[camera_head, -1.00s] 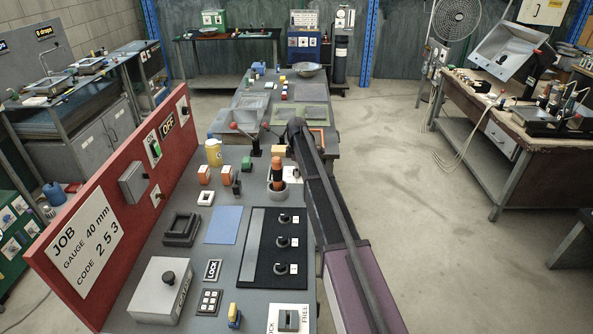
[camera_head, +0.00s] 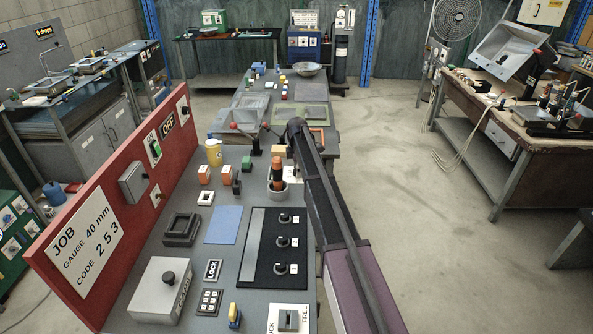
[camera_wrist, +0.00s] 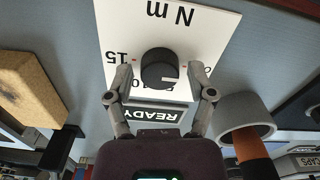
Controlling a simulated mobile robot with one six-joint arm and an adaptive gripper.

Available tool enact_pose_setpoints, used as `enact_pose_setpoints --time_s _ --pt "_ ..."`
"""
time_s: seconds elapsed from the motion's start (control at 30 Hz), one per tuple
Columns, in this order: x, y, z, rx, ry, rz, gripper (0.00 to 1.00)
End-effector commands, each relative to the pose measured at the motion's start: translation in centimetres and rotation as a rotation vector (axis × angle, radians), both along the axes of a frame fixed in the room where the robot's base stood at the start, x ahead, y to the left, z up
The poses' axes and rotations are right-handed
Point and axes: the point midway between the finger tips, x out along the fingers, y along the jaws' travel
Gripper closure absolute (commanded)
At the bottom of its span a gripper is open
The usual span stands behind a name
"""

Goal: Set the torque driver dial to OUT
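In the wrist view a round black dial (camera_wrist: 157,70) stands on a white plate (camera_wrist: 205,35) printed "N m", seen upside down. The number 15 and a red dot show left of the dial. Other markings below it are partly covered, and I cannot read OUT. A pale mark shows on the dial's lower right. My gripper (camera_wrist: 160,74) is open, one finger on each side of the dial, with small gaps visible. In the head view my arm hides the dial and fingers. An orange-and-black handled driver (camera_head: 277,172) stands in a grey cup (camera_head: 278,193).
A READY sign (camera_wrist: 157,114) lies close below the dial in the wrist view. The grey cup (camera_wrist: 246,117) is right of my fingers, and a tan block (camera_wrist: 38,90) is at left. A black panel with several knobs (camera_head: 263,225) lies nearer on the bench.

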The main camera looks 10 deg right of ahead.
Motion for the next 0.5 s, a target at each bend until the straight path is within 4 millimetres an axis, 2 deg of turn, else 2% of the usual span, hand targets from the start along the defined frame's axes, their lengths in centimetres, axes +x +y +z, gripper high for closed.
enact_pose_setpoints --time_s 0.5 --pt "0.05 0.0 0.01 0.001 -0.001 -0.009 0.15"
